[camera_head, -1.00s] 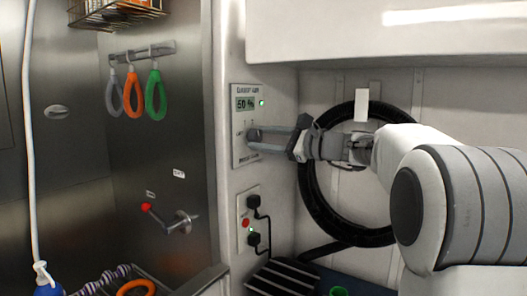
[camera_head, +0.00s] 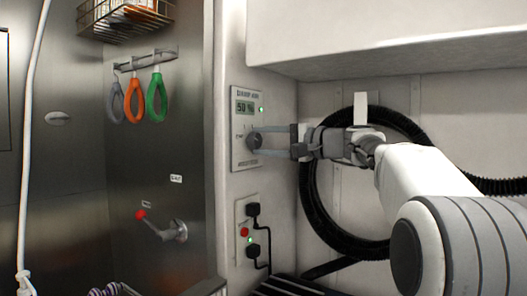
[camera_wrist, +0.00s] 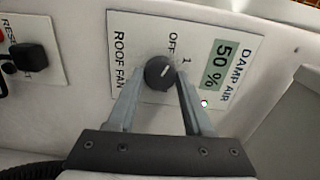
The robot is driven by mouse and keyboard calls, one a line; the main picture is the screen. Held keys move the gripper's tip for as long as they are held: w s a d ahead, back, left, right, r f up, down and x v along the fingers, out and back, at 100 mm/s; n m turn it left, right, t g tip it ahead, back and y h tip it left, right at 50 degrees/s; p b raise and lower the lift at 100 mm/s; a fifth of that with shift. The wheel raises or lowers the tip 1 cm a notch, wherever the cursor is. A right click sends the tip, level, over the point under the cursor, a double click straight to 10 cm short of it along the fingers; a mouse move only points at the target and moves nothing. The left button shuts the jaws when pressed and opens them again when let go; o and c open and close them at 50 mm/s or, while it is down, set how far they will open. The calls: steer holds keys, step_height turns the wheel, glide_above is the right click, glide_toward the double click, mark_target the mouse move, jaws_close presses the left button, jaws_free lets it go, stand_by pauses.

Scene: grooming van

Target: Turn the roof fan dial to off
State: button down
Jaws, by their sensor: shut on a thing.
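The roof fan dial (camera_wrist: 160,72) is a round dark knob on a white wall panel (camera_wrist: 150,28), with "ROOF FAN", "OFF" and "1" printed beside it. Its light pointer mark slants to the upper right in the wrist view, toward the "OFF" and "1" side; I cannot tell exactly which it meets. My gripper (camera_wrist: 158,85) has one finger on each side of the dial and is shut on it. In the head view the dial (camera_head: 254,140) shows at the tips of my gripper (camera_head: 262,142), which reaches in from the right.
A display (camera_head: 245,107) above the dial reads 50 %. A socket panel (camera_head: 247,232) with plugs and a red button is below. A black hose (camera_head: 312,205) loops on the wall behind my arm. Coloured loops (camera_head: 156,97) hang at left above a red-ended lever (camera_head: 155,225).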

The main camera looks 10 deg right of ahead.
steer(key=shift+f+n+b, duration=0.1)
steer(key=shift+n+b, duration=0.3)
steer(key=shift+n, duration=0.3)
steer(key=shift+c, duration=1.5)
jaws_free()
steer(key=p+v, duration=0.1)
steer(key=v, duration=1.6)
steer(key=shift+s+d+p, duration=0.2)
steer(key=shift+p, duration=0.1)
